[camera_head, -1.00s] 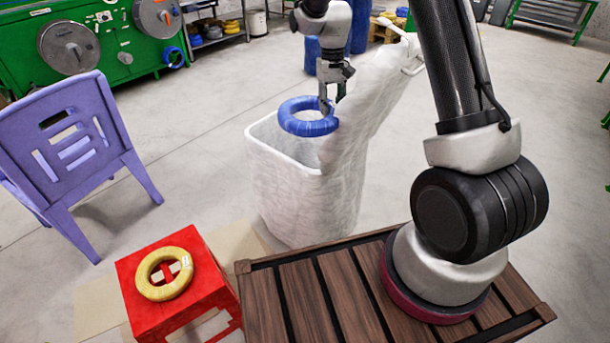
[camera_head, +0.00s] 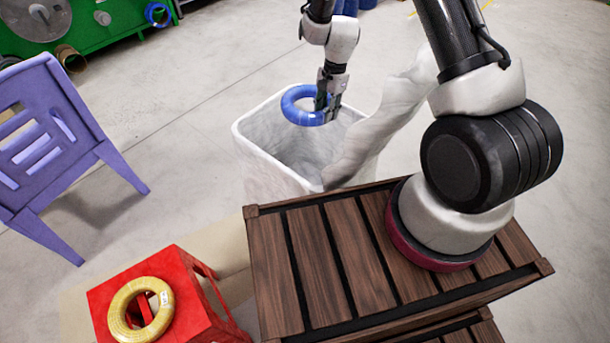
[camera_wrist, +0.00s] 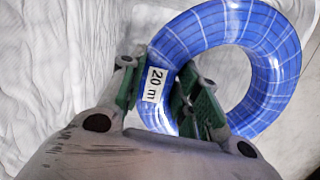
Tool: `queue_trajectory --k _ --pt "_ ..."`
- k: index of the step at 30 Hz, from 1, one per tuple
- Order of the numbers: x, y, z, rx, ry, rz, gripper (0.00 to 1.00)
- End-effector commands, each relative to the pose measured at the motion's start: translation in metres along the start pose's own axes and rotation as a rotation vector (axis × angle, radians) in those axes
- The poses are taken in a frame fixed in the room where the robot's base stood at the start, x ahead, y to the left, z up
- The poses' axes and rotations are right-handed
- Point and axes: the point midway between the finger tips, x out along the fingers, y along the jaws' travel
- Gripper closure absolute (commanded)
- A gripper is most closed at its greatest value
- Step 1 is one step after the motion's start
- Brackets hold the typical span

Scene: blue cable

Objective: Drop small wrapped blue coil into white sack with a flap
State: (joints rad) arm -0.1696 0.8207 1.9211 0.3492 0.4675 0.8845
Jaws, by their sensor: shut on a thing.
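The wrapped blue coil (camera_head: 303,106) is held by my gripper (camera_head: 326,112) over the opening of the white sack (camera_head: 262,172). In the wrist view my gripper's fingers (camera_wrist: 160,100) are shut on the near side of the coil (camera_wrist: 250,30), next to a white "20 m" label. The white flap (camera_head: 385,120) stands up at the sack's right side, leaning right. The sack's bottom is hidden; its inner far wall shows behind the coil.
A slatted wooden crate (camera_head: 320,262) stands in front of the sack, under my arm's base. A red stool (camera_head: 195,312) with a yellow coil (camera_head: 140,310) is at the lower left. A purple chair (camera_head: 45,140) stands at the left. Floor between chair and sack is clear.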

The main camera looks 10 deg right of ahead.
Motion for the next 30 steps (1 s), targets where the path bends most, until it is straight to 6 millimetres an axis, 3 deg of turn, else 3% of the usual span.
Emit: queue_trajectory --k 3,6,18,30 --pt "0.024 0.008 0.004 0.171 0.008 -0.014 1.0" --pt "0.034 0.01 0.003 0.233 0.012 -0.021 1.0" --pt "0.076 0.011 -0.003 0.237 0.011 -0.02 1.0" --pt "0.089 0.01 -0.006 0.235 0.013 -0.022 1.0"
